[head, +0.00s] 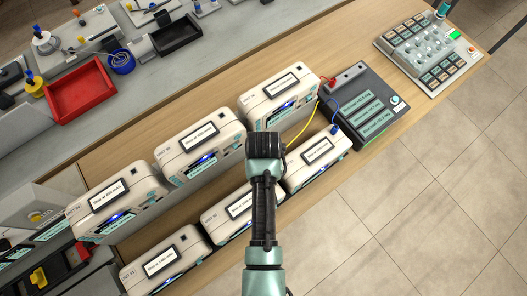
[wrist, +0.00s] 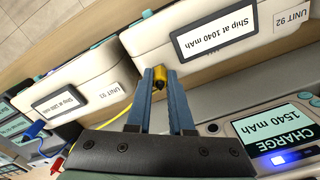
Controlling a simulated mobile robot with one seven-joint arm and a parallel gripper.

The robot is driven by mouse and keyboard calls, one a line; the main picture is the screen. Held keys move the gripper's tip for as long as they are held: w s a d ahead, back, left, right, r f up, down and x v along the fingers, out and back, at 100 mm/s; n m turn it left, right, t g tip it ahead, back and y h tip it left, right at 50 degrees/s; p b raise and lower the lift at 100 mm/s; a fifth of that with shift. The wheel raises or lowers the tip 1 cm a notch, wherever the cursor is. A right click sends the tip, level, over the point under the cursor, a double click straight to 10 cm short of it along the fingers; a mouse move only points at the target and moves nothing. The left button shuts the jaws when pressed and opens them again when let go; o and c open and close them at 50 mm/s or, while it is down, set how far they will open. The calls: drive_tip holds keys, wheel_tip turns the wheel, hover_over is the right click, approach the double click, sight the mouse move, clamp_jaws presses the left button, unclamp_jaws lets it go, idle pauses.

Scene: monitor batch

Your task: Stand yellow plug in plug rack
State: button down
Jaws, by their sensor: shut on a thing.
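My gripper (wrist: 160,76) is shut on the yellow plug (wrist: 158,78) in the wrist view. The plug is at the lower edge of a white unit's face; I cannot tell whether it touches or sits in the unit. In the head view my own arm hides the gripper and plug. A yellow lead (head: 302,126) runs from behind the arm to the black box (head: 385,97) at right. A small grey block (head: 346,74) with dark spots lies at the black box's far end; I cannot tell if it is the plug rack.
White labelled units (head: 280,95) stand in two rows on the wooden bench (head: 225,82). A red plug (head: 331,83) and a blue plug (head: 335,129) are by the black box. A control panel (head: 430,52) is far right. A red tray (head: 82,90) is on the grey bench behind.

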drive_tip(key=shift+r+p, duration=2.45)
drive_tip(key=c, duration=1.5)
unclamp_jaws()
clamp_jaws()
drive_tip(key=shift+w, duration=0.1)
